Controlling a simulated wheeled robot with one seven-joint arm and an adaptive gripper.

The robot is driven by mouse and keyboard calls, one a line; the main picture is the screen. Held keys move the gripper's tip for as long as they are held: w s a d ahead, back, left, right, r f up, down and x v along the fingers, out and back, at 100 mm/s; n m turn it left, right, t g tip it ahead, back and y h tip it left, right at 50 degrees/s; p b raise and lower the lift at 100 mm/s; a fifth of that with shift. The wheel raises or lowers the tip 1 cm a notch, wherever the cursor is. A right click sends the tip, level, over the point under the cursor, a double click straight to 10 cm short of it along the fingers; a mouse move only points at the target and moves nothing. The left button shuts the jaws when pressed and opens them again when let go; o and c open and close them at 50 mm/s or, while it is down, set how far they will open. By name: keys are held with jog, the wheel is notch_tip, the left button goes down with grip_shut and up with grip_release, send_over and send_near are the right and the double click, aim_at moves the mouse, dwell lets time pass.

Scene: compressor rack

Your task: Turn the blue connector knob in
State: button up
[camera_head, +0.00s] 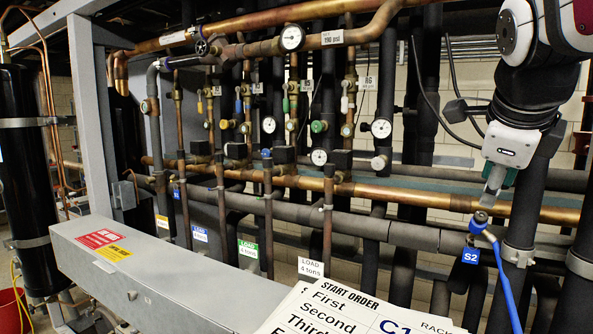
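A blue connector knob (477,227) sits at the lower right, with a small brass-coloured end on top. A blue hose (506,285) bends away from it and runs down, and a blue S2 tag (471,256) hangs just below. My gripper (490,198) points down from the upper right. Its fingertips are just above the connector's brass end and a little right of it in the picture. I cannot tell whether they touch it. The fingers are seen nearly side-on, so the gap between them is hidden.
Dark insulated pipes (524,215) stand close behind my gripper. A copper pipe (440,200) runs across behind it. Gauges and valves fill the rack at left and centre. A START ORDER sign (345,312) and a grey metal box (165,285) stand in front.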

aim_at(482, 215)
jog(key=b+x, duration=0.2)
jog(key=x, duration=0.7)
jog(key=shift+w+f, duration=0.15)
jog(key=shift+r+n+p, duration=0.3)
jog(key=shift+p, duration=0.3)
jog(key=shift+s+r+n+p, duration=0.1)
jog(key=shift+s+n+p, duration=0.25)
jog(key=shift+p, duration=0.15)
jog(key=n+p, duration=0.2)
jog(key=shift+p, duration=0.3)
jog(key=n, duration=0.2)
jog(key=shift+w+n, duration=0.2)
jog(key=shift+n, duration=0.15)
jog(key=n, duration=0.3)
jog(key=shift+n, duration=0.3)
grip_shut()
